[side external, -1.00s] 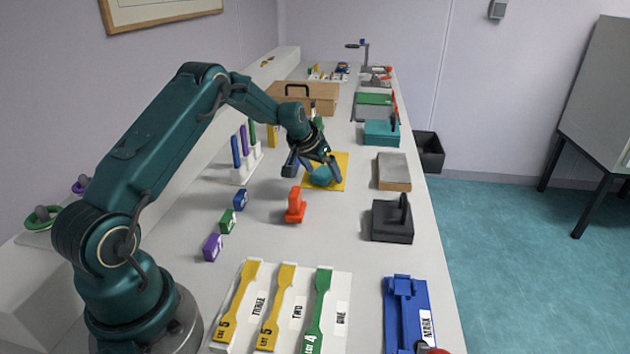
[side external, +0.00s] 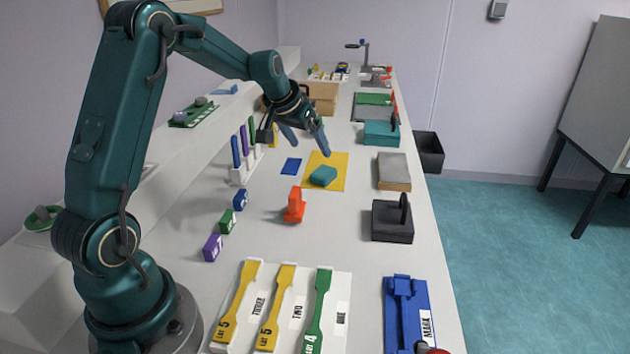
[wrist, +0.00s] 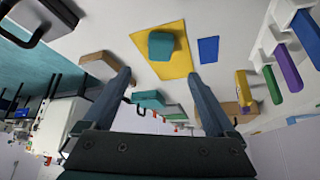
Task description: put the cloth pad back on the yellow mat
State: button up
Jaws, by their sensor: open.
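The teal cloth pad (side external: 323,176) lies on the yellow mat (side external: 338,161), toward the mat's near part. In the wrist view the pad (wrist: 161,46) also rests on the yellow mat (wrist: 178,66), with bare yellow around most of it. My gripper (side external: 308,147) is open and empty, raised above the far part of the mat and apart from the pad. Its two fingers (wrist: 162,95) show spread in the wrist view with nothing between them.
A blue square (side external: 291,166) lies left of the mat. A rack with coloured sticks (side external: 243,172) stands further left. An orange-red object (side external: 295,206) stands nearer, a grey-topped block (side external: 394,171) and a black stand (side external: 392,220) to the right. Bare table separates them.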

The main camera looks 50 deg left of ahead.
jog(key=s+d+r+m, duration=0.1)
jog(key=s+d+r, duration=0.35)
jog(key=d, duration=0.35)
jog(key=s+d+m+h, duration=0.1)
jog(key=s+d, duration=0.5)
jog(key=s, duration=0.3)
jog(key=s+d+m+h, duration=0.1)
jog(key=s+d+m, duration=0.1)
jog(key=s+d, duration=0.4)
jog(key=s, duration=0.4)
jog(key=shift+d+g, duration=0.2)
jog(key=shift+g, duration=0.1)
jog(key=shift+r, duration=0.15)
jog(key=shift+c, duration=0.3)
